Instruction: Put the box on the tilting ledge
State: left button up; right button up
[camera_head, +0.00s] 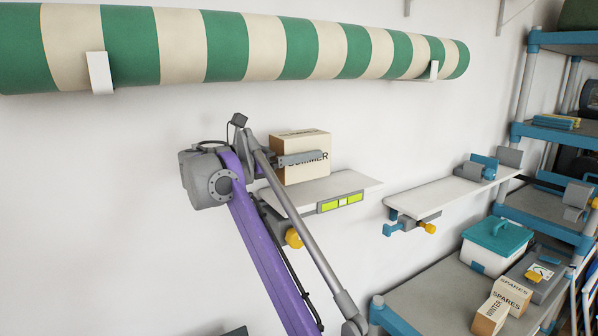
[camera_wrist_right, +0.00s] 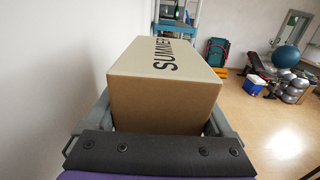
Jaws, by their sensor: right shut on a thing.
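The box (camera_head: 306,143) is tan cardboard with a pale top band and dark lettering reading SUMMER. My right gripper (camera_head: 298,159) is shut on it, with a grey finger across its front face. In the right wrist view the box (camera_wrist_right: 165,95) sits between the two fingers and looks upright. The ledge (camera_head: 354,183) is a pale wall shelf with a yellow-green spirit level (camera_head: 340,202) on its front edge. The box is over the left part of the ledge; whether it touches is hard to tell. My left gripper is not in view.
A second wall shelf (camera_head: 430,196) with clamps is to the right. A striped green and cream roll (camera_head: 240,46) hangs above on brackets. A blue-posted rack at right holds a teal-lidded bin (camera_head: 487,259) and SPARES and WINTER boxes (camera_head: 490,313).

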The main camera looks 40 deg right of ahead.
aim_at(299, 169)
notch_tip(299, 169, down, 4)
jog(key=shift+f+b, duration=0.2)
jog(key=shift+b, duration=0.55)
jog(key=shift+w+f, duration=0.2)
jog(key=shift+w, duration=0.05)
jog(key=shift+s+r, duration=0.15)
jog(key=shift+f, duration=0.2)
jog(key=o, duration=1.4)
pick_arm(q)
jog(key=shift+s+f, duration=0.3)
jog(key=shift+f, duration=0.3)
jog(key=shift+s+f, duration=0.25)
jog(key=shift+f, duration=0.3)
pick_arm(e)
jog(key=shift+o, duration=0.2)
jog(key=shift+r, duration=0.1)
jog(key=shift+r, duration=0.2)
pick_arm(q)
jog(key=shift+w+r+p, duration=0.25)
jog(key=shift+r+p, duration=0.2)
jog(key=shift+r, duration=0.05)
pick_arm(e)
jog(key=w+a, duration=0.1)
jog(key=a, duration=1.1)
jog(key=shift+w, duration=0.25)
